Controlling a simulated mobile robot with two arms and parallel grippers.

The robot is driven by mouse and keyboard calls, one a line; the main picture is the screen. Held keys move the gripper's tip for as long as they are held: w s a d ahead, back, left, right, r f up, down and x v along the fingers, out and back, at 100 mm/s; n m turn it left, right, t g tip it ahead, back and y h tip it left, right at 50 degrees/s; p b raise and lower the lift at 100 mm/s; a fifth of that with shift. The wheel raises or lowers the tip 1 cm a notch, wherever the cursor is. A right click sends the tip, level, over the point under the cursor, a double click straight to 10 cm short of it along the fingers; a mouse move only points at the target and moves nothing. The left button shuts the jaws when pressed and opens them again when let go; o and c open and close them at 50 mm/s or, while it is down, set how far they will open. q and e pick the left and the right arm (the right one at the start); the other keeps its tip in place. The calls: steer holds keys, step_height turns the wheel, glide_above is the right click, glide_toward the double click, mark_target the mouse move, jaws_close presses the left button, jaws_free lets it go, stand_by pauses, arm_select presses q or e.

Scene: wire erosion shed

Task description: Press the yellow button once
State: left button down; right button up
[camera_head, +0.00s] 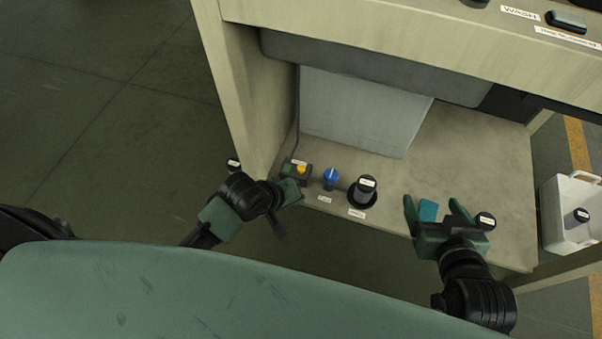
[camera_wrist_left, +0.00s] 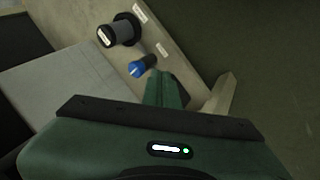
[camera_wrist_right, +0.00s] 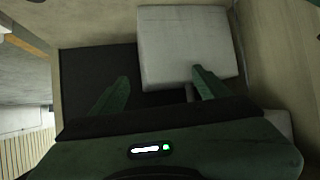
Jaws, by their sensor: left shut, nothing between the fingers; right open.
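The yellow button (camera_head: 301,166) sits on a small dark housing on the lower shelf, near the shelf's left front. My left gripper (camera_head: 294,188) is shut and empty, with its tips just in front of and below the button housing; I cannot tell whether they touch it. In the left wrist view the shut fingers (camera_wrist_left: 168,80) point at the shelf edge, and the yellow button does not show there. My right gripper (camera_head: 434,202) is open over the shelf's right front. In the right wrist view its fingers (camera_wrist_right: 160,76) are spread apart.
A blue knob (camera_head: 331,175) and a black cylinder (camera_head: 365,188) stand right of the button. A pale grey box (camera_head: 365,110) stands behind, under the upper counter (camera_head: 400,29). A white jug (camera_head: 569,215) is at right.

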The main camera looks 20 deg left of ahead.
arm_select(q)
steer(key=w+a+n+t, duration=0.1)
steer(key=w+a+n, duration=0.1)
steer(key=w+n, duration=0.5)
steer(key=w+a+f+n+t+h, duration=0.1)
steer(key=w+a+n, duration=0.1)
steer(key=w+n, duration=0.5)
steer(key=w, duration=0.3)
steer(key=shift+a+f+n, duration=0.15)
steer(key=shift+a+n, duration=0.15)
arm_select(e)
steer(key=w+a+r+t+y, duration=0.1)
steer(key=r+t, duration=0.4)
steer(key=r, duration=0.5)
steer(key=w+a+r+t+y, duration=0.1)
steer(key=r+t, duration=0.4)
steer(key=r, duration=0.6)
steer(key=shift+a+r+y, duration=0.2)
steer(key=shift+a+y, duration=0.3)
steer(key=shift+y, duration=0.3)
steer(key=shift+r, duration=0.1)
